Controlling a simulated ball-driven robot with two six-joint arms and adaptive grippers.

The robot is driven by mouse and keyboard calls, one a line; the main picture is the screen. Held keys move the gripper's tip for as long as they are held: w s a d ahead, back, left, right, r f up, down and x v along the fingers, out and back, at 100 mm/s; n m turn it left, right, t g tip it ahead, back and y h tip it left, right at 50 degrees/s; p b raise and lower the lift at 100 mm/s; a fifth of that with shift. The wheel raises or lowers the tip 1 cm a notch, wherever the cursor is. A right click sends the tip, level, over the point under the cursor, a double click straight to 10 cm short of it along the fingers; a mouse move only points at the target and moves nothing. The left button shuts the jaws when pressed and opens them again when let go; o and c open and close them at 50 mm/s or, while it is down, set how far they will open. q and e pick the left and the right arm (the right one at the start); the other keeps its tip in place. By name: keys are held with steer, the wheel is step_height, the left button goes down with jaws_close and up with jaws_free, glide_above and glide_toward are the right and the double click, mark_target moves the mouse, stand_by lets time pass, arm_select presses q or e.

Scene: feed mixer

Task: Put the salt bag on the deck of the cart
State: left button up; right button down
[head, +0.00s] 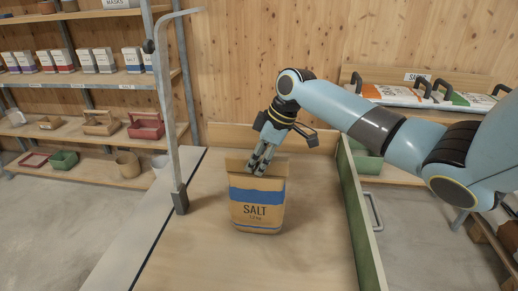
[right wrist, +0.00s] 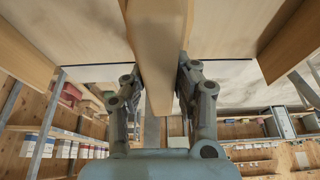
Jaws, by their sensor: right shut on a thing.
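The salt bag (head: 257,205) is a brown paper bag with a blue band and the word SALT. It is upright over the pale wooden deck of the cart (head: 308,240), near the middle; its base looks to be at the deck, but I cannot tell for certain that it touches. My right gripper (head: 260,163) points down and is shut on the bag's top edge. In the right wrist view the bag (right wrist: 158,45) runs between the two fingers (right wrist: 155,85). My left gripper is not in view.
A grey metal post (head: 168,120) stands at the deck's left side. A green side board (head: 352,205) with a handle edges the right. Shelves (head: 85,80) with boxes and trays stand at the back left. Bags lie on a rack (head: 400,95) behind my right arm.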

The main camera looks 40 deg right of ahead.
steer(key=shift+w+f, duration=0.1)
steer(key=c, duration=1)
jaws_free()
steer(key=shift+f, duration=0.1)
steer(key=b+v, duration=0.1)
steer(key=v, duration=1.1)
